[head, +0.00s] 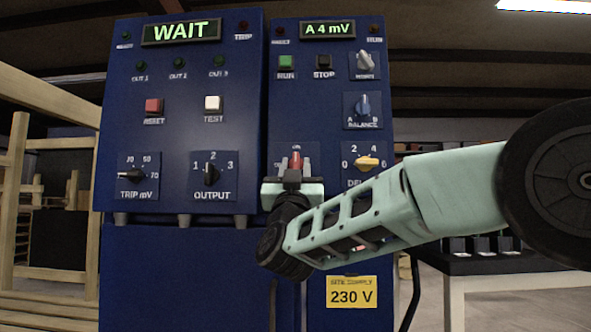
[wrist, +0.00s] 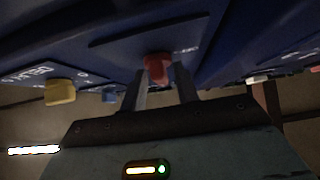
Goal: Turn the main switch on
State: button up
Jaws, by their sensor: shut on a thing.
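The main switch (head: 295,159) is a red knob low on the right-hand blue cabinet, under the green RUN button. The legend plate around it is mostly hidden by my gripper, so I cannot read its full marking. My gripper (head: 292,181) is at the knob, reaching in from below and the right. In the wrist view the red switch (wrist: 157,67) sits between the two fingers of my gripper (wrist: 160,85), which are shut on it. The knob looks upright in the head view.
The yellow DELAY knob (head: 367,162) is close on the right, above my arm. The black OUTPUT knob (head: 211,174) is to the left. The BALANCE knob (head: 365,106) and STOP button (head: 323,62) are above. Left display (head: 181,32) reads WAIT; right display (head: 327,29) reads A 4 mV.

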jog(key=o, duration=0.6)
jog(key=p+v, duration=0.3)
jog(key=v, duration=1.4)
jog(key=shift+s+f, duration=0.1)
jog(key=shift+s, duration=0.05)
